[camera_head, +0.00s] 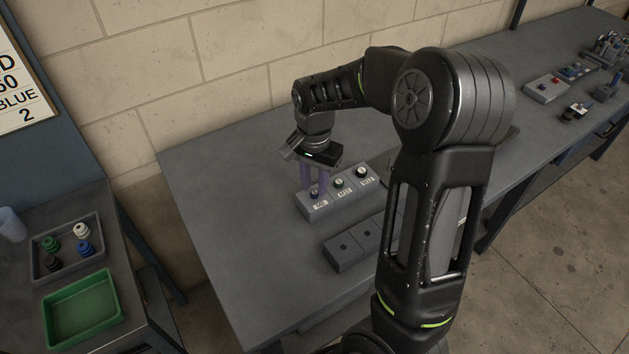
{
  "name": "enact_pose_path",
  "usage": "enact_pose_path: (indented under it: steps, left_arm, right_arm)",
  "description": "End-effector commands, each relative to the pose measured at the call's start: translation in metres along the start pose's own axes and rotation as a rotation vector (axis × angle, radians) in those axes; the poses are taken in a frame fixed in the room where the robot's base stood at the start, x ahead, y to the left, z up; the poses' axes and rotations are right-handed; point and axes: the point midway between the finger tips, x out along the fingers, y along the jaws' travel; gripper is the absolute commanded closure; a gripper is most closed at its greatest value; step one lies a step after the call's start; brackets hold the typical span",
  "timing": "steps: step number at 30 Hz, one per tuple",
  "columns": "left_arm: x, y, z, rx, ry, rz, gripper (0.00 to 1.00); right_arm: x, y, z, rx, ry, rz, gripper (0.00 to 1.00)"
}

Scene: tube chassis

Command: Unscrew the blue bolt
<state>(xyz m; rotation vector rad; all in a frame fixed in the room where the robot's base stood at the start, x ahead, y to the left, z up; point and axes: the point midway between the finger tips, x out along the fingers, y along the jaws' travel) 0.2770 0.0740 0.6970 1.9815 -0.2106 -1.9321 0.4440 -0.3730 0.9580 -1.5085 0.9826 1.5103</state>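A grey block row (345,203) on the workbench holds three bolts in labelled blocks. The blue bolt (314,194) is upright in the leftmost block. A green-topped bolt (338,184) and a pale-topped bolt (362,171) stand in the other two. My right gripper (314,187) points down over the leftmost block. Its purplish fingers are apart, one on each side of the blue bolt, with a gap that looks wider than the bolt. Contact with the bolt is too small to tell. My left gripper is not in view.
A second grey block row (345,250) with dark holes lies in front, partly hidden by my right arm. On the left table are a grey tray (41,271) with several coloured bolts and an empty green tray (82,309). The bench's left part is clear.

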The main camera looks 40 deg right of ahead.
Motion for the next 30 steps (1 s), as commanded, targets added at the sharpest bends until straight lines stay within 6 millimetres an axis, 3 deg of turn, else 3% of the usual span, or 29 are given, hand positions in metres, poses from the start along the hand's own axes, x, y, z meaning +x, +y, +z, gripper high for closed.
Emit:
enact_pose_path:
  steps: [25, 30]
  left_arm:
    - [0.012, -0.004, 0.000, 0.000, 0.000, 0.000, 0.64]
    - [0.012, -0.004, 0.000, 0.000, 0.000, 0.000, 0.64]
  right_arm:
    - [0.017, 0.000, 0.000, -0.001, 0.000, 0.000, 0.72]
    - [0.017, 0.000, 0.000, -0.002, 0.001, 0.000, 0.85]
